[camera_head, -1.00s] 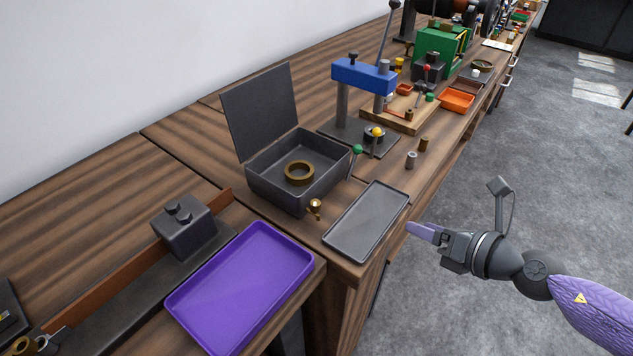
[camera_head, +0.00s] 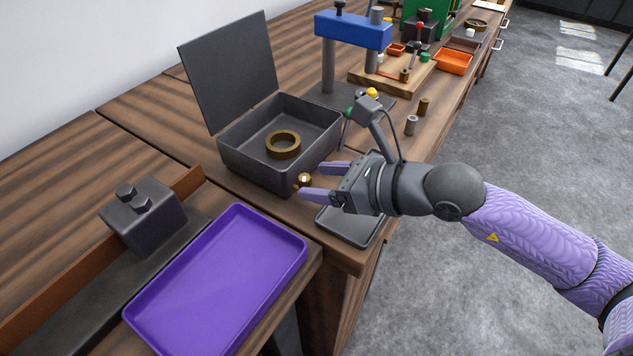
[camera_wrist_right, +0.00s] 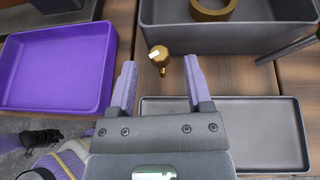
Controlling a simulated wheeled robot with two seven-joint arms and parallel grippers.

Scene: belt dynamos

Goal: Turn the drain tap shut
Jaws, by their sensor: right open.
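The drain tap (camera_head: 304,180) is a small brass piece at the front wall of an open grey box (camera_head: 243,166). In the right wrist view the tap (camera_wrist_right: 159,55) shows a round brass body with a pale mark on top, between and just beyond my fingertips. My right gripper (camera_head: 317,181) is open with its purple fingers pointing at the tap, one to each side of it. In the right wrist view the gripper (camera_wrist_right: 160,76) holds nothing, and no contact with the tap shows.
A brass ring (camera_head: 283,144) lies inside the lidded box. A purple tray (camera_head: 222,280) lies at the front left, and a grey tray (camera_head: 349,228) lies under my right gripper. A blue-topped press (camera_head: 352,32) and small cylinders stand farther back.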

